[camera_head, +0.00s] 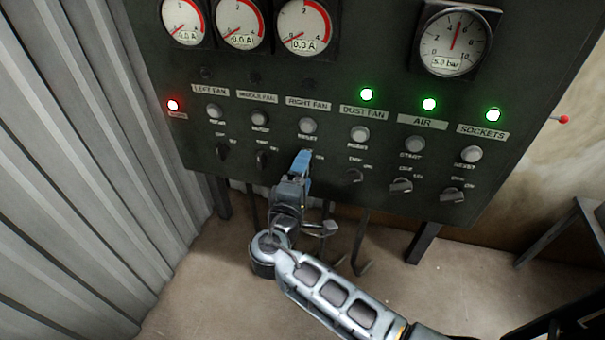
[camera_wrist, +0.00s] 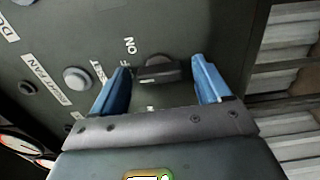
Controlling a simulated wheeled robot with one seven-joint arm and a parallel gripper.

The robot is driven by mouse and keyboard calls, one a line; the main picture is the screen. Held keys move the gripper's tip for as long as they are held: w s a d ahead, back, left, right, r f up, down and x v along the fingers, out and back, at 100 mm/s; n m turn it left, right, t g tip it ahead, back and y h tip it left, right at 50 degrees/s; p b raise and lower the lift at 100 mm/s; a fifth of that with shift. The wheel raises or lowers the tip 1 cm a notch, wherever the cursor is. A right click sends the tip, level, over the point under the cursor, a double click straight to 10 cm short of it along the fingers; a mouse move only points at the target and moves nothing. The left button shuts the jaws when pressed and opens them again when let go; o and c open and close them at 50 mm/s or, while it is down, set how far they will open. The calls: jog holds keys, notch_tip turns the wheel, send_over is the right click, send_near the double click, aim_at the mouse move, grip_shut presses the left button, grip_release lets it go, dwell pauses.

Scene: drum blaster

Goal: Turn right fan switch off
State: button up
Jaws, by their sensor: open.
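The right fan column carries a RIGHT FAN label (camera_head: 308,104) and a round button (camera_head: 307,126) on the dark panel. In the head view my gripper (camera_head: 304,158) covers the right fan switch below that button. In the wrist view the black switch knob (camera_wrist: 160,70) sits between the two blue fingers of my gripper (camera_wrist: 163,82). The fingers are open, one on each side of the knob, with a gap to it on both sides. OFF and ON markings are beside the knob, the OFF partly hidden by a finger.
The left fan knob (camera_head: 222,152) and middle fan knob (camera_head: 263,159) are to the left. The dust fan knob (camera_head: 355,175), air knob (camera_head: 401,186) and sockets knob (camera_head: 452,195) are to the right, under green lamps. A corrugated wall (camera_head: 90,150) stands at left.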

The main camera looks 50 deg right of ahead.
jog(key=b+v, duration=0.1)
jog(key=v, duration=0.6)
jog(key=shift+a, duration=0.4)
jog(key=shift+s, duration=0.1)
jog(key=s+a+f+n+t+y, duration=0.1)
jog(key=s+a+f+t+y, duration=0.1)
jog(key=s+a+f+y, duration=0.45)
jog(key=s+a+f+n+t+y, duration=0.1)
jog(key=s+f+t+y, duration=0.1)
jog(key=s+f+y, duration=0.5)
jog(key=s+a+r+m+t+y, duration=0.1)
jog(key=s+a+r+m+t, duration=0.1)
jog(key=s+r, duration=0.5)
jog(key=s+a+r+m+t+y, duration=0.2)
jog(key=s+a+r+m, duration=0.2)
jog(key=r, duration=1)
jog(key=s, duration=0.3)
jog(key=shift+s+r+t, duration=0.2)
jog(key=shift+r+t, duration=0.2)
